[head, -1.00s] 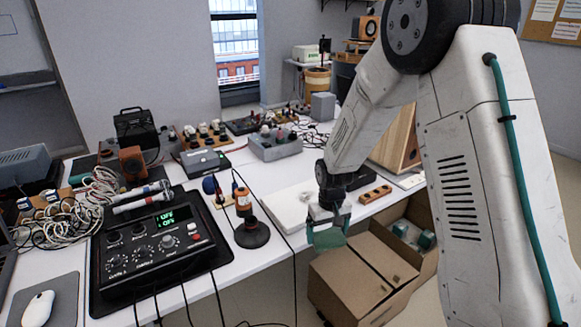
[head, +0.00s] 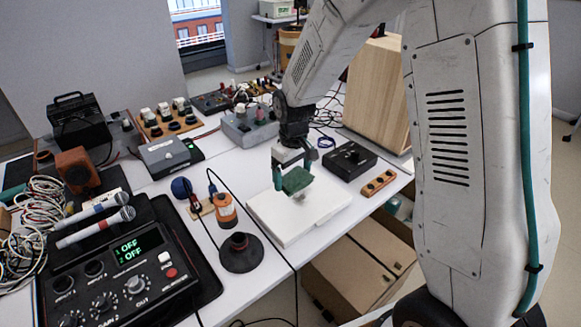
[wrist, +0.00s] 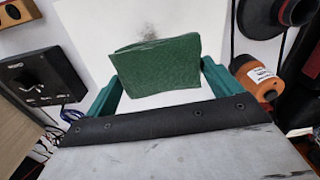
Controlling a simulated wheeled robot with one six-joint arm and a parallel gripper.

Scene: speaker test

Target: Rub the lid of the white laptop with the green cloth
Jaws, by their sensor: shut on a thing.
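The white laptop (head: 272,217) lies closed and flat on the table in the head view. Its pale lid (wrist: 98,28) fills the middle of the wrist view, with a dark grey smudge (wrist: 146,47) just beyond the cloth. The green cloth (head: 297,181) is a folded pad; it also shows in the wrist view (wrist: 158,68). My gripper (head: 292,174) is shut on the cloth, its teal fingers at either side. It holds the cloth over the lid's back half. I cannot tell if the cloth touches the lid.
A cardboard box (head: 350,275) is below the table edge.

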